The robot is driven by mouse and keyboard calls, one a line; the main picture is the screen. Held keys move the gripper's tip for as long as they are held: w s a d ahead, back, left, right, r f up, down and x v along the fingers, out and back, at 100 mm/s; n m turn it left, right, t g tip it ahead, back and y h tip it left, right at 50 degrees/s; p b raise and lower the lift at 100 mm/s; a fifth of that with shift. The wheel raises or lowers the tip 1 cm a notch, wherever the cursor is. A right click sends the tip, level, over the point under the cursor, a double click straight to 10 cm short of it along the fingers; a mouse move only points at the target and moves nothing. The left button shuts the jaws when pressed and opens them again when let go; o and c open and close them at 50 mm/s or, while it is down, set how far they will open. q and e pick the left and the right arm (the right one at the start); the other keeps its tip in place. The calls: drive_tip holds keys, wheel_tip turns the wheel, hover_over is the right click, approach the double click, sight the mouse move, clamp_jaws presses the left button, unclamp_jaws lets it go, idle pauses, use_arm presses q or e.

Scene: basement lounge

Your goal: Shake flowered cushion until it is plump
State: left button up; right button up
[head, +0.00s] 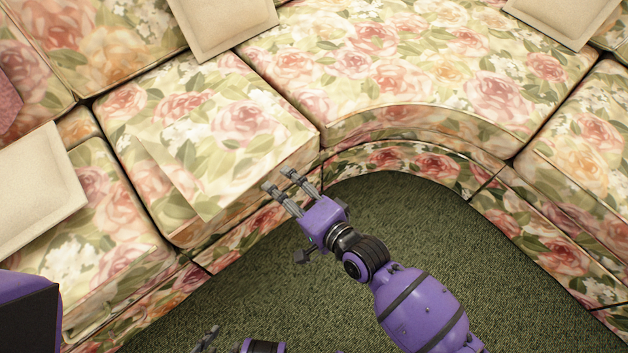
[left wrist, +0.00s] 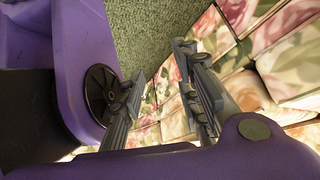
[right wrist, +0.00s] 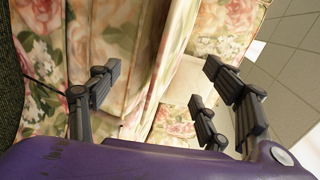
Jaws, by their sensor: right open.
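The flowered cushion (head: 235,120) lies on the sofa seat at the left in the head view. Its rose print blends with the upholstery, and its near edge is slightly raised. My right gripper (head: 278,180) is open and empty, its fingertips close to the cushion's near right edge; I cannot tell whether they touch. In the right wrist view, the fingers of this gripper (right wrist: 170,85) are spread before flowered fabric. My left gripper (left wrist: 160,85) is open and empty in the left wrist view. In the head view only part of it shows at the bottom edge.
The flowered corner sofa (head: 410,65) curves around the green carpet (head: 400,215). Plain cream cushions lie at the left (head: 40,185), the top (head: 220,22) and the top right (head: 565,15). The carpet right of my right arm is clear.

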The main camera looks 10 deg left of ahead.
sight(264, 176)
drive_tip(key=b+x, duration=0.2)
drive_tip(key=x, duration=0.3)
drive_tip(key=b+x, duration=0.2)
drive_tip(key=x, duration=0.2)
drive_tip(key=shift+w+a+r, duration=0.1)
drive_tip(key=shift+w+a, duration=0.2)
drive_tip(key=shift+a, duration=0.05)
use_arm(q)
drive_tip(key=shift+w+a+f+b, duration=0.1)
drive_tip(key=shift+f+b, duration=0.1)
drive_tip(key=shift+f, duration=1.15)
drive_tip(key=shift+w+f+b, duration=0.1)
drive_tip(key=shift+f+b, duration=0.1)
drive_tip(key=shift+f, duration=1.15)
use_arm(e)
drive_tip(key=shift+x, duration=0.9)
